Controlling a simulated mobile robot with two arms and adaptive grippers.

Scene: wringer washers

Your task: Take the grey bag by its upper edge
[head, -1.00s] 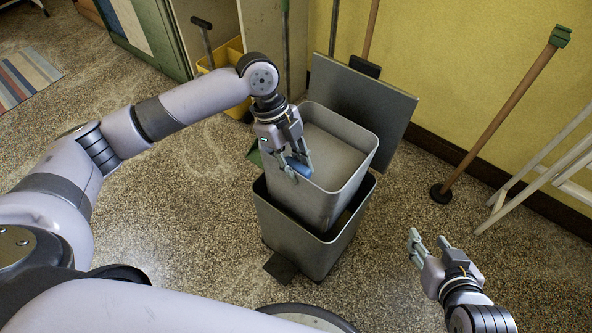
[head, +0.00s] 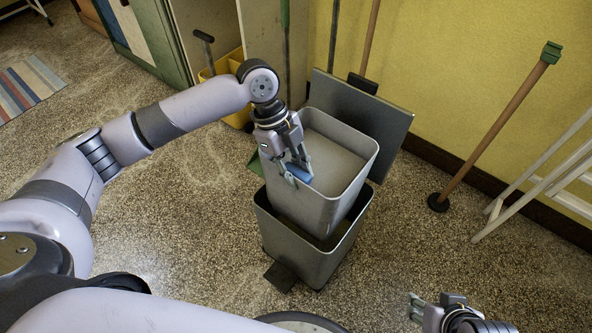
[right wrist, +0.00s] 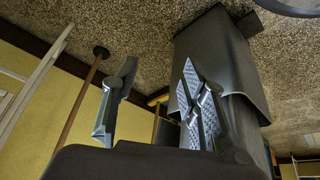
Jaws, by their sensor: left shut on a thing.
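The grey bag (head: 308,204) looks like a stiff, square, open-topped liner. It stands upright, its lower part inside a dark grey bin (head: 334,264) and its upper part well above the bin's rim. My left gripper (head: 296,170) is shut at the bag's near-left upper edge, one finger outside and one inside. A small blue piece (head: 302,174) shows between the fingers; I cannot tell whether it belongs to the bag. My right gripper (head: 428,306) is empty at the lower right, apart from the bin. Its fingers are spread in the right wrist view (right wrist: 155,105).
The bin's lid (head: 395,112) stands raised behind the bag. A dark pedal (head: 281,276) sticks out at the bin's front. A yellow bucket (head: 232,64) is behind left. Speckled floor is clear in front.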

